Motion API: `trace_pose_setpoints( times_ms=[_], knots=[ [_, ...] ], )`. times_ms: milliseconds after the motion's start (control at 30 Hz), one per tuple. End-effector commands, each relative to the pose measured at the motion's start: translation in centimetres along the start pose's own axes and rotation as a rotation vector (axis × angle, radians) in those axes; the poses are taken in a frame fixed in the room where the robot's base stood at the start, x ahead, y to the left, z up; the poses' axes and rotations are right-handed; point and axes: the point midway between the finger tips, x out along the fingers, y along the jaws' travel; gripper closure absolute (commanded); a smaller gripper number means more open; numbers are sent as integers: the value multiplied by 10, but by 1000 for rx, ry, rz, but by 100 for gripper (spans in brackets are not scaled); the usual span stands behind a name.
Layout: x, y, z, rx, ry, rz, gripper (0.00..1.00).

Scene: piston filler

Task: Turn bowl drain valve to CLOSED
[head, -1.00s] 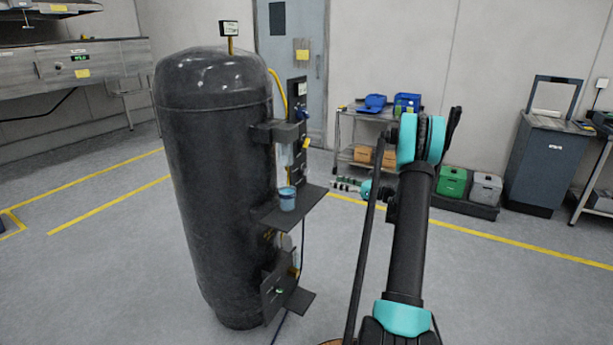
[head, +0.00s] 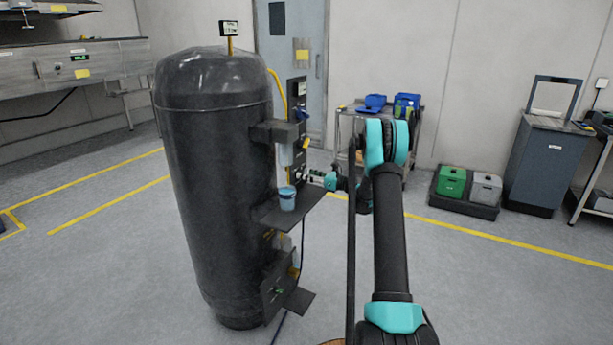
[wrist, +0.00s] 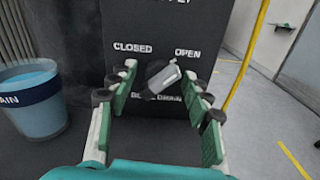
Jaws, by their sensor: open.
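The bowl drain valve (wrist: 163,79) shows in the wrist view as a grey lever on a black panel (wrist: 215,30). The lever slants up to the right, its upper end towards the word OPEN; CLOSED is printed at upper left. A label below the lever is partly hidden. In the head view my gripper (head: 312,178) is at the panel on the right side of the black tank (head: 215,190); the valve is hard to make out there.
A blue cup (head: 287,199) stands on the tank's shelf (head: 305,209), close by my gripper; it also shows at left in the wrist view (wrist: 32,108). A lower bracket (head: 298,300) juts out below. A cart with blue bins (head: 375,103) stands behind my arm.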

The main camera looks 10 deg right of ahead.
Motion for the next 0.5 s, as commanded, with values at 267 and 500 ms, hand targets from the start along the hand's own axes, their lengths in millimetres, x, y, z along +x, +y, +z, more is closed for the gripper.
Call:
trace_pose_setpoints(
  times_ms=[267,500],
  knots=[
    [1,0,0,0,0,0,53],
    [1,0,0,0,0,0,83]
  ],
)
